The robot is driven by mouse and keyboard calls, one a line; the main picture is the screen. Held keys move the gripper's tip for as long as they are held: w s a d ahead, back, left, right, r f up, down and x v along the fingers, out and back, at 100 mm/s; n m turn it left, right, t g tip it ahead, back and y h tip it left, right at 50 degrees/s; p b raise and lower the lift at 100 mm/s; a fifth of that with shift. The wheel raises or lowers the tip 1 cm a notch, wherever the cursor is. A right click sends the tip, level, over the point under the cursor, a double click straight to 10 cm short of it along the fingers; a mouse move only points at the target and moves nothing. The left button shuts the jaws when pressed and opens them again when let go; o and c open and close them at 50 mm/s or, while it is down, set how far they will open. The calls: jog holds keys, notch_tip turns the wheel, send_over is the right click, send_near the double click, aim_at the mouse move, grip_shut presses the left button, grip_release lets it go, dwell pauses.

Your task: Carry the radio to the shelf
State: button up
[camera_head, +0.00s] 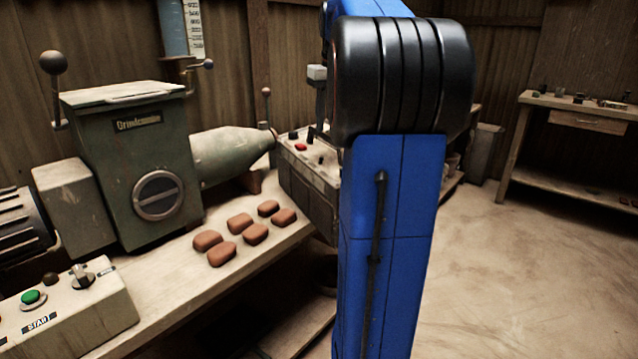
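I cannot make out a radio anywhere in the head view. My blue and black arm fills the middle of the picture and hides what is behind it. My gripper is out of the picture. A wooden bench (573,103) at the far right has a low shelf board (570,182) under it, with a few small dark things on it. I cannot tell whether this is the shelf of the task.
A green machine (150,170) stands on the workbench (160,290) at left, with several brown tiles (255,234) before it. A START button box (65,310) is at lower left. A knobbed panel (312,170) sits beside my arm. The floor (520,280) at right is clear.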

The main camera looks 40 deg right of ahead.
aim_at(325, 137)
jog(key=shift+w+f, duration=0.25)
jog(key=shift+f, duration=0.65)
jog(key=shift+w+f, duration=0.25)
jog(key=shift+f, duration=0.7)
jog(key=shift+w+f, duration=0.25)
jog(key=shift+f, duration=0.65)
jog(key=shift+f, duration=0.1)
grip_shut()
